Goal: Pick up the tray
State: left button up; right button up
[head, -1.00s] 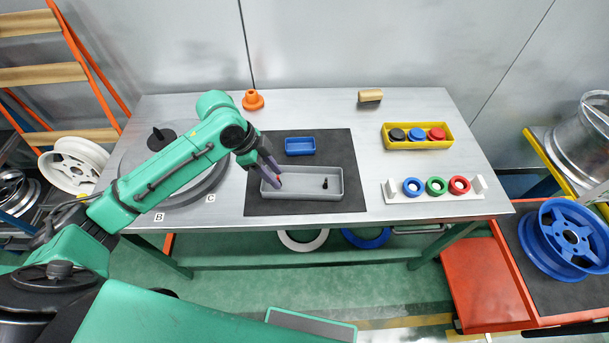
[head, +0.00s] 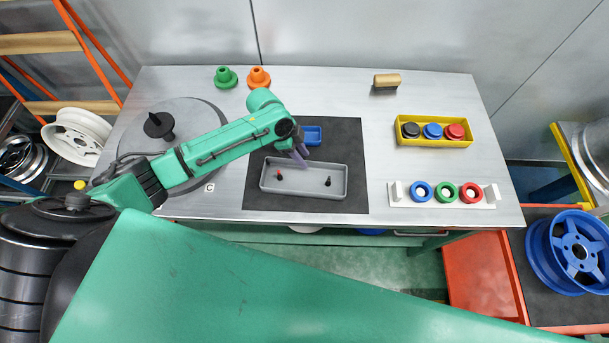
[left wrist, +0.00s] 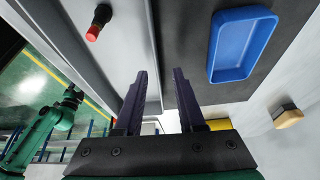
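The grey tray (head: 304,191) lies on the dark mat near the table's front edge. A small red-topped piece (head: 279,174) stands toward its left end and a small black piece (head: 327,182) toward its right end. My left gripper (head: 300,156) is at the tray's far long wall. In the left wrist view the fingers (left wrist: 160,88) are open, with the tray's wall (left wrist: 153,45) running between them; one finger is over the tray's inside, the other over the mat. Contact cannot be told. My right gripper is not in view.
A small blue tray (head: 312,135) lies just behind the gripper. To the right are a yellow box (head: 440,141) of coloured parts and a white rack (head: 440,204) with rings. A grey turntable (head: 200,117) is at the left. The table between mat and yellow box is clear.

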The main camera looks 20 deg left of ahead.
pick_arm(q)
jog(key=x, duration=0.2)
jog(key=shift+s+d+f, duration=0.15)
jog(key=shift+d+f, duration=0.05)
jog(key=shift+d, duration=0.1)
grip_shut()
dwell(1.1)
